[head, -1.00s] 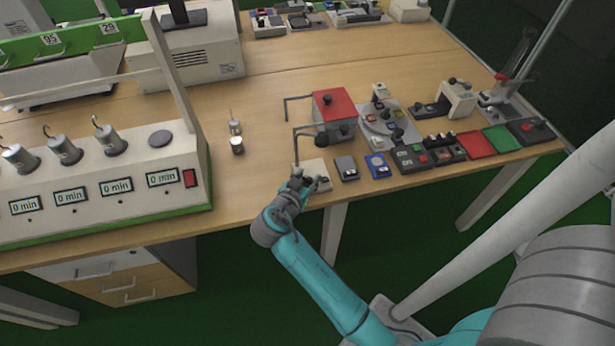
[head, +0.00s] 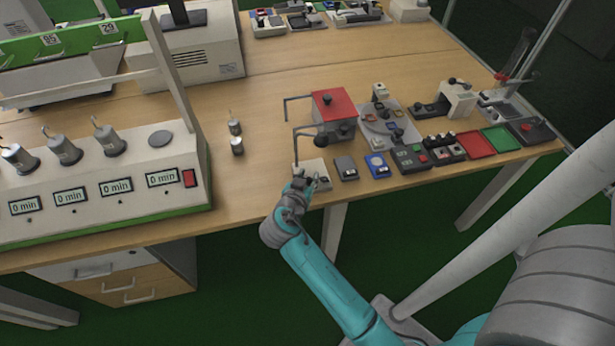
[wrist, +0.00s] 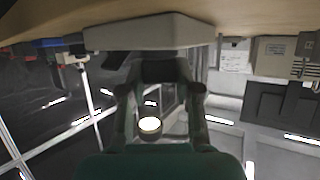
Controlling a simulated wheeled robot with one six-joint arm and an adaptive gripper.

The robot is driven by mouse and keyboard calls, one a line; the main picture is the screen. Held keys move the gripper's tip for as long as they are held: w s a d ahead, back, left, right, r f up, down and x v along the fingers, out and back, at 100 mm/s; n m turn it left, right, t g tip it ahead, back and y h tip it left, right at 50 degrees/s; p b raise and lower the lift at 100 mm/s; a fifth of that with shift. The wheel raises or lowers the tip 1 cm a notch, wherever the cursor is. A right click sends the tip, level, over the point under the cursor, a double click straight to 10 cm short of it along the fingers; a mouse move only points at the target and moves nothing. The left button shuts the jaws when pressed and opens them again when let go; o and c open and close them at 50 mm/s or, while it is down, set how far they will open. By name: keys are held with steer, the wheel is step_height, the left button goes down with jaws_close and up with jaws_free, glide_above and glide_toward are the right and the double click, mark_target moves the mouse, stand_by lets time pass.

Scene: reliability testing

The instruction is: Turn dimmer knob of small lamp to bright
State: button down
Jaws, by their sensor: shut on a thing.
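The small lamp has a white base (head: 316,168) at the table's front edge, with a thin bent grey stem (head: 295,150) rising from its left side. My gripper (head: 303,183) is at the front of this base, reaching in from below. In the wrist view the pale base (wrist: 150,31) lies across the top, and my gripper (wrist: 165,72) is shut on a dark knob (wrist: 163,66) beneath it. The fingers hide most of the knob, so its setting cannot be read.
A small grey box (head: 346,168) and a blue device (head: 377,166) stand just right of the base. A red-topped box (head: 334,106) stands behind.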

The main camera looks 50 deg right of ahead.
steer(key=shift+n+t+y, duration=1.7)
steer(key=shift+n+t, duration=0.4)
steer(key=shift+n, duration=0.2)
steer(key=shift+n+y, duration=0.3)
steer(key=c, duration=1.1)
jaws_free()
steer(key=v, duration=1.2)
steer(key=shift+s+f, duration=0.2)
steer(key=shift+a, duration=0.1)
